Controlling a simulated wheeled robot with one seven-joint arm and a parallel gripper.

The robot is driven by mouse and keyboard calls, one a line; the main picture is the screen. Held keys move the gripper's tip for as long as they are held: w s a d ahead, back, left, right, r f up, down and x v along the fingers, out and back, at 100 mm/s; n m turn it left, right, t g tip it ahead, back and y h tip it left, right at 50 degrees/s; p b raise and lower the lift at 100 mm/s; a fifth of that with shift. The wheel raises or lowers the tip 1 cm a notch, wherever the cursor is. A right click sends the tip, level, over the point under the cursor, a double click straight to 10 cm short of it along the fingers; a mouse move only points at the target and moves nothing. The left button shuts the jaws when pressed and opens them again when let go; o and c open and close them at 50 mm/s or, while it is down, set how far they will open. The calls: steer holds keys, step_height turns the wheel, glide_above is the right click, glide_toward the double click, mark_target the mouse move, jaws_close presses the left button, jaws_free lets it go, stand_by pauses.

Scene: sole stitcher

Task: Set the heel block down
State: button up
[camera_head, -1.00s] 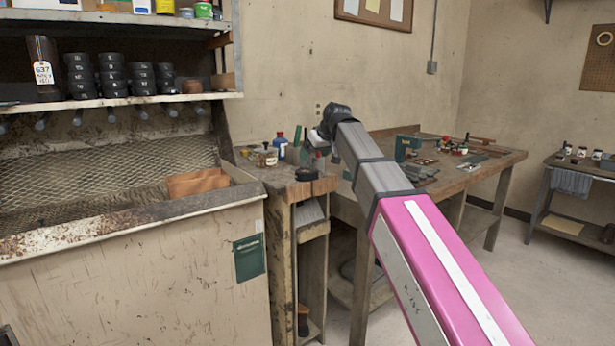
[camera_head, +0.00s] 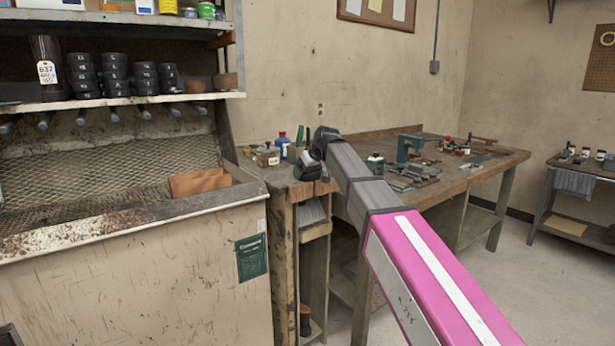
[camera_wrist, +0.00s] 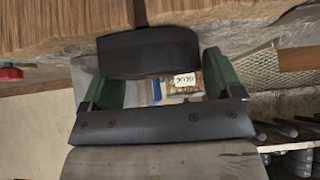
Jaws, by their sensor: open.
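The heel block (camera_wrist: 148,52) is a dark, smooth piece with rounded corners. In the wrist view it lies at the ends of my gripper's green fingers (camera_wrist: 150,78), against the worn wooden top. My gripper is open, with one finger towards each side of the block; I cannot tell whether either touches it. In the head view my gripper (camera_head: 309,165) is low over the front end of the small wooden stand (camera_head: 284,187). It and my arm cover much of the block there.
A small jar (camera_head: 268,155) and a blue bottle (camera_head: 283,144) stand behind my gripper. The long workbench (camera_head: 458,186) at right carries a green tool (camera_head: 408,147) and several small items. A mesh-backed bin (camera_head: 130,210) is at left.

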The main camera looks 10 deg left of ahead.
steer(key=c, duration=0.7)
steer(key=shift+r, duration=0.1)
steer(key=shift+c, duration=0.2)
